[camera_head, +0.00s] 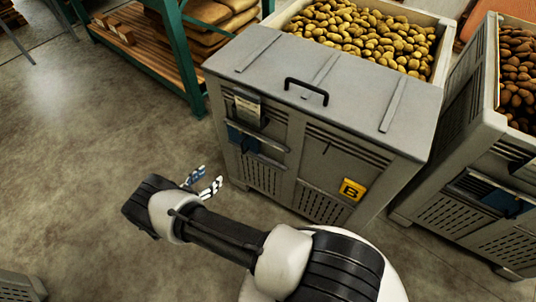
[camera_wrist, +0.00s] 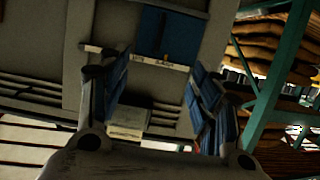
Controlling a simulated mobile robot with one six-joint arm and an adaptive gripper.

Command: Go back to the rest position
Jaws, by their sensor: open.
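My gripper (camera_head: 205,182) is in front of the grey crate's (camera_head: 318,158) left front corner, apart from it, with nothing between its fingers. In the wrist view my gripper (camera_wrist: 160,92) is open, its two blue-padded fingers spread wide. The crate front (camera_wrist: 95,35) fills much of the wrist view behind the fingers, with a blue panel on it. The crate has a grey lid (camera_head: 330,80) with a black handle (camera_head: 306,90) over its near part, and a yellow B label (camera_head: 352,190) on its front.
Yellow potatoes (camera_head: 365,35) fill the crate behind the lid. A second grey crate (camera_head: 465,190) with brown potatoes (camera_head: 520,75) stands at the right. A green-framed rack (camera_head: 180,50) with sacks (camera_head: 215,14) stands at the back left.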

